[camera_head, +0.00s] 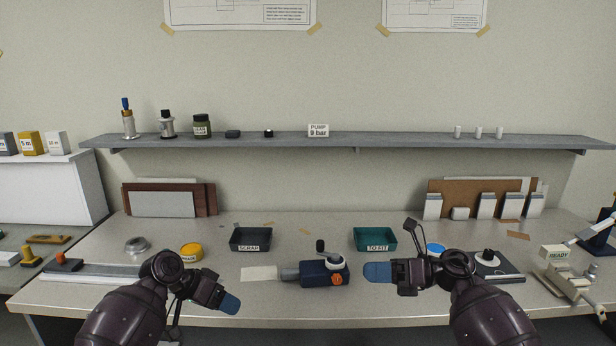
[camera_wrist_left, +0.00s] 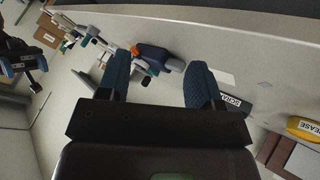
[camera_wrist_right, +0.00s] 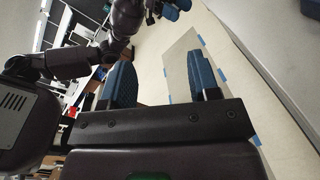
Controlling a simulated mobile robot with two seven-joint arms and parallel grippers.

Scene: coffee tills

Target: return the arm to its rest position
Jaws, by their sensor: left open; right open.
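My left gripper (camera_head: 229,303) is at the front of the bench in the head view, left of the dark blue machine with an orange knob (camera_head: 323,273). In the left wrist view its two blue fingers (camera_wrist_left: 158,85) stand apart with nothing between them. My right gripper (camera_head: 378,272) is to the right of the machine in the head view, in front of the green TO KIT tray (camera_head: 358,232). In the right wrist view its blue fingers (camera_wrist_right: 163,84) are apart and empty. Both arms reach in from the bottom of the head view.
A black SCRAP tray (camera_head: 234,247) and a yellow round tin (camera_head: 191,252) stand on the bench (camera_head: 300,225). Black-and-white equipment (camera_head: 498,272) and a READY block (camera_head: 556,253) are at the right. A grey shelf (camera_head: 375,139) with small items runs along the wall.

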